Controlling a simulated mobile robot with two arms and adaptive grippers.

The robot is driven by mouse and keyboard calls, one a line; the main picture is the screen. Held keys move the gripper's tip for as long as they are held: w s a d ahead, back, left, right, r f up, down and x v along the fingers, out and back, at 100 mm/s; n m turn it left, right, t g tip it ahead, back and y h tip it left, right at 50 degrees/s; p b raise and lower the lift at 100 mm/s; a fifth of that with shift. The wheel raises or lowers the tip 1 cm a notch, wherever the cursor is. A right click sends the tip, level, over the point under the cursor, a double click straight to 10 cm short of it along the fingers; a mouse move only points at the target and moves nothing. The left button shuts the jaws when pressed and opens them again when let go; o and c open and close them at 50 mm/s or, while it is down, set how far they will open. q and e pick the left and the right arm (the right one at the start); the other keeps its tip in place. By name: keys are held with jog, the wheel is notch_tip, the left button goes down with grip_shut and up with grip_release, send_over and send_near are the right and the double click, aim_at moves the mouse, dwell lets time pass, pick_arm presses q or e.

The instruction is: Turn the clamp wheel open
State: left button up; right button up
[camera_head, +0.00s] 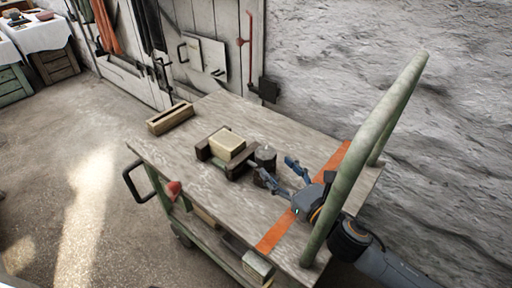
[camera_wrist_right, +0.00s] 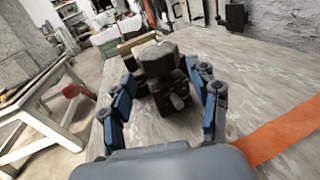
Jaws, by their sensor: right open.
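The clamp wheel (camera_head: 265,154) is a dark, faceted knob at the right end of a small wooden clamp (camera_head: 238,172) on the cart top. The clamp has a pale block (camera_head: 227,144) between its dark jaws. My right gripper (camera_head: 277,168) is open, with its blue fingers spread just to the right of the wheel. In the right wrist view the wheel (camera_wrist_right: 158,59) lies ahead, between the open fingers (camera_wrist_right: 167,84) in the picture. I cannot tell whether either finger touches it. The far side of the clamp is hidden behind the wheel there. My left gripper is not in view.
The clamp stands on a wooden cart (camera_head: 200,182) with a green push handle (camera_head: 365,155) close to my right arm. A wooden box (camera_head: 170,119) lies at the back left of the top. An orange strip (camera_head: 273,236) crosses the right end. The front of the top is clear.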

aim_at(271, 163)
jog(key=x, duration=0.4)
jog(key=shift+a, duration=0.1)
jog(key=b+x, duration=0.1)
jog(key=x, duration=0.4)
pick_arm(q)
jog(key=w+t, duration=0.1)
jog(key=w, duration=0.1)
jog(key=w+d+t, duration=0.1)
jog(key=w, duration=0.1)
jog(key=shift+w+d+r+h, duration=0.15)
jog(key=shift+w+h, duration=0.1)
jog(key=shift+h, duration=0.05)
pick_arm(e)
jog(key=shift+w+a, duration=0.2)
jog(key=shift+w, duration=0.15)
jog(key=shift+c, duration=0.4)
jog(key=c, duration=0.9)
jog(key=shift+f, duration=0.1)
jog(key=shift+c, duration=0.5)
jog(key=shift+f, duration=0.15)
jog(key=shift+c, duration=0.7)
